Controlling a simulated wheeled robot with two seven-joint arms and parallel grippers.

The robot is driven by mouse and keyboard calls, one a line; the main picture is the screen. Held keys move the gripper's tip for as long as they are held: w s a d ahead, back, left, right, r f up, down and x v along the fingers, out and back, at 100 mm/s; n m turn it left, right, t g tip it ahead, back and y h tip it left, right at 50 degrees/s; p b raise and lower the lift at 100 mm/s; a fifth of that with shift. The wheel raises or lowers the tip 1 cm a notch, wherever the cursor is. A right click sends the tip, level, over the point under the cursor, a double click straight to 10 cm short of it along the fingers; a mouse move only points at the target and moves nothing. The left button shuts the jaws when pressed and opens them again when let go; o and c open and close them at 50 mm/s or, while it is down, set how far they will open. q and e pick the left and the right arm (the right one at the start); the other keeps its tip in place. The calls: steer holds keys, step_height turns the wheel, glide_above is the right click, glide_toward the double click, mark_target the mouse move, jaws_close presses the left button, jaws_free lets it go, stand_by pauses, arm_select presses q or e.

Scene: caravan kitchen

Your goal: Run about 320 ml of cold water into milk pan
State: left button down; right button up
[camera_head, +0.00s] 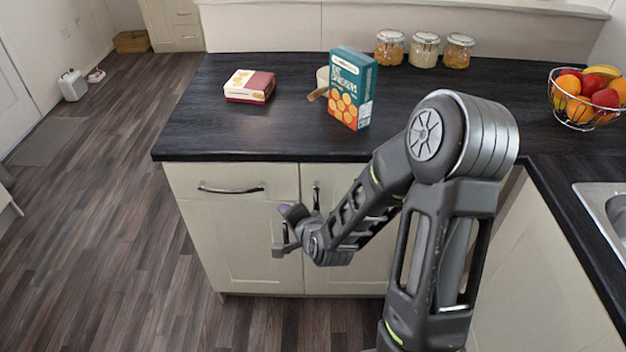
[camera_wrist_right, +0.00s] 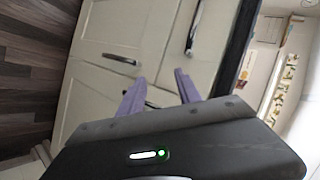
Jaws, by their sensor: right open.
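A cream pan (camera_head: 322,77) with a brown wooden handle (camera_head: 317,95) stands on the dark worktop, partly hidden behind an upright teal box; it looks like the milk pan. The sink (camera_head: 603,205) shows only partly at the right edge of the head view, and no tap is in view. My right gripper (camera_head: 284,232) is open and empty in front of the cream cupboard doors, below the worktop edge and well apart from the pan. Its two purple-grey fingers (camera_wrist_right: 160,90) are spread in the wrist view. My left gripper is not in view.
The teal box (camera_head: 350,90) stands right against the view of the pan. A small red and cream box (camera_head: 250,86) lies left. Several jars (camera_head: 424,50) stand at the back, a fruit basket (camera_head: 587,97) at right. The worktop's front left is clear.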

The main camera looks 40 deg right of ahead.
steer(key=s+a+f+n+g+y, duration=0.25)
steer(key=s+a+f+n, duration=0.2)
steer(key=a+f, duration=0.35)
steer(key=s+a+f+n+g+y, duration=0.2)
steer(key=s+a+f+n+g, duration=0.15)
steer(key=s+a+f, duration=0.4)
steer(key=s+a+f+n+g+y, duration=0.1)
steer(key=s+a+f+n+g, duration=0.3)
steer(key=s+a, duration=0.6)
step_height(320, 180, down, 2)
steer(key=s+n, duration=0.1)
steer(key=n, duration=0.2)
steer(key=shift+s+a+y, duration=0.2)
steer(key=shift+s+y, duration=0.05)
steer(key=shift+y, duration=0.1)
